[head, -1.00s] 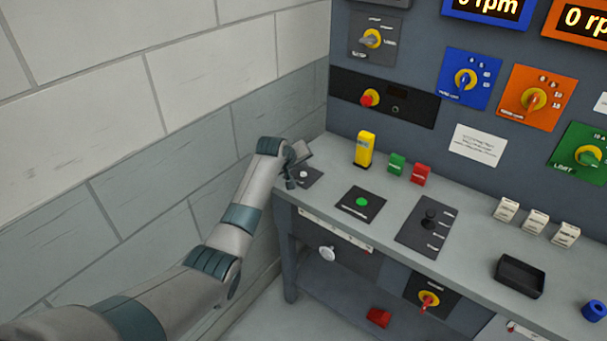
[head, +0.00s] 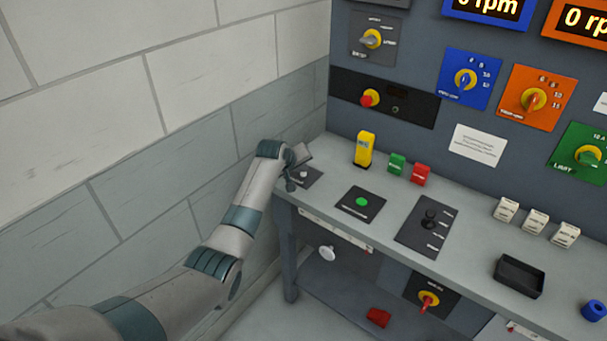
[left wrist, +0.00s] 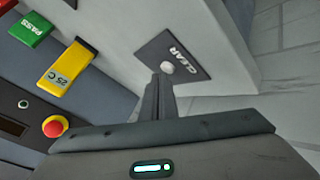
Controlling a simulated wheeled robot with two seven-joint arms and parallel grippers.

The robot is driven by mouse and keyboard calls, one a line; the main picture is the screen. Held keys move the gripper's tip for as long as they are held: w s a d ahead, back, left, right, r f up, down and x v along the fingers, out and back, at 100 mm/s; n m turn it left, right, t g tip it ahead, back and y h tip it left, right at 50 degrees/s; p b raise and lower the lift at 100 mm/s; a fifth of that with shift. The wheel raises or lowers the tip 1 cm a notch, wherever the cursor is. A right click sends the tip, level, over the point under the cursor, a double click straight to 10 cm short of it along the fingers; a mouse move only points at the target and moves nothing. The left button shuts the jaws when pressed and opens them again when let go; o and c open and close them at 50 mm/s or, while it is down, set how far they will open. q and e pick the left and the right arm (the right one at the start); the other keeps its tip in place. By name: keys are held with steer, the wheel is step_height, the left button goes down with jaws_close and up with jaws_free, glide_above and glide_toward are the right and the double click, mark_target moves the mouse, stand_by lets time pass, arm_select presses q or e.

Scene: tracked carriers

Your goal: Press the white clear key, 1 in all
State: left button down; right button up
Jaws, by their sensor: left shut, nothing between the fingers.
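The white clear key (left wrist: 167,67) is a small round button on a dark plate marked CLEAR (left wrist: 178,54) in the left wrist view. In the head view the key (head: 304,174) sits on its plate at the far left end of the bench, partly hidden by my arm. My left gripper (head: 291,184) is shut and empty, right beside the key. In the left wrist view its fingertips (left wrist: 161,78) point at the key and overlap its near edge; I cannot tell whether they touch it. My right gripper is not in view.
A plate with a green button (head: 362,202) lies to the right on the bench (head: 330,215). A yellow block (head: 364,149), a green block (head: 397,163) and a red block (head: 420,174) stand behind. The brick wall (head: 200,130) is close on the left.

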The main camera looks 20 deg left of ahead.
arm_select(q)
steer(key=shift+f, duration=0.45)
stand_by(0.6)
steer(key=shift+r, duration=0.1)
steer(key=shift+r+p, duration=0.8)
steer(key=shift+p, duration=0.1)
step_height(320, 180, up, 5)
steer(key=p, duration=0.5)
stand_by(0.9)
